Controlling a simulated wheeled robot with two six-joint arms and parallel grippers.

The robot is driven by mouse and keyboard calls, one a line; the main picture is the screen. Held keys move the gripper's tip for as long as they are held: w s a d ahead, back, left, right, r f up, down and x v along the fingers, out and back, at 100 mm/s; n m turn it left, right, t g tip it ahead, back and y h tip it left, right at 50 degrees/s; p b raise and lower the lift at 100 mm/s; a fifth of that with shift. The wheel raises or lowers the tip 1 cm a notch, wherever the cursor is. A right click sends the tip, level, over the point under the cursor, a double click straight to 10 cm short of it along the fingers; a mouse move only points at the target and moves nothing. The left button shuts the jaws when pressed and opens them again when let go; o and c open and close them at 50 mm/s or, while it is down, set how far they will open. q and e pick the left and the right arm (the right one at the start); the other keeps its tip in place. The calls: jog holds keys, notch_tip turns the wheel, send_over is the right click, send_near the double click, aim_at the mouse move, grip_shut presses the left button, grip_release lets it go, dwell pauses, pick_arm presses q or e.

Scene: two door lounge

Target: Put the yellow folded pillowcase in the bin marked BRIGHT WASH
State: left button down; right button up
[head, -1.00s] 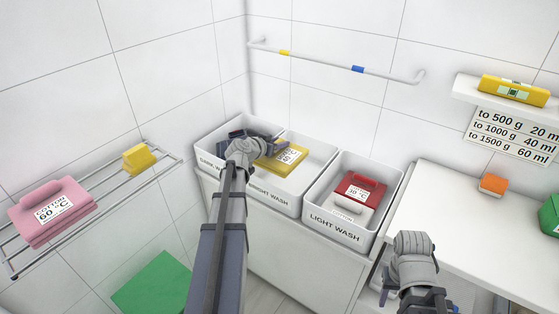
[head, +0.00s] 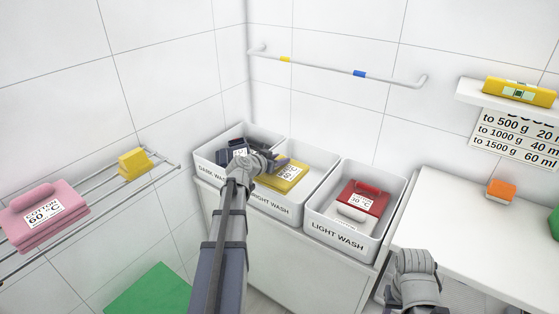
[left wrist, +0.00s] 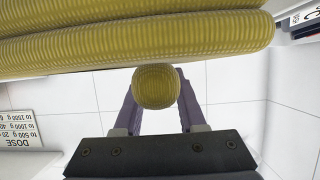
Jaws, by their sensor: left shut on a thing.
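The yellow folded pillowcase (head: 284,174) with a white label is at the BRIGHT WASH bin (head: 268,204), the middle one of the row. Whether it rests on the bin floor cannot be told. My left gripper (head: 268,162) is shut on the pillowcase's rolled handle. In the left wrist view the yellow folds (left wrist: 140,40) fill the top and the round handle end sits between the fingers (left wrist: 156,100). My right gripper (head: 415,280) is at the bottom right, away from the bins; its fingers are not clear.
The DARK WASH bin (head: 207,171) on the left holds a dark item. A pink folded item (head: 44,215) and a yellow block (head: 134,163) lie on the left rack. An orange block (head: 501,190) is on the right counter.

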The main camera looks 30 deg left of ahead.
pick_arm(q)
jog(key=shift+f+b, duration=0.35)
jog(key=shift+f, duration=0.15)
jog(key=shift+c, duration=2.4)
grip_release()
jog(key=shift+r, duration=0.1)
jog(key=shift+r, duration=0.1)
jog(key=shift+r+p, duration=0.35)
jog(key=shift+p, duration=0.2)
jog(key=shift+r+p, duration=0.5)
notch_tip(320, 180, up, 3)
jog(key=p, duration=0.3)
send_over(263, 179)
jog(key=shift+w+r, duration=0.1)
jog(key=shift+r, duration=0.1)
jog(key=shift+p+v, duration=0.4)
jog(key=shift+v, duration=0.4)
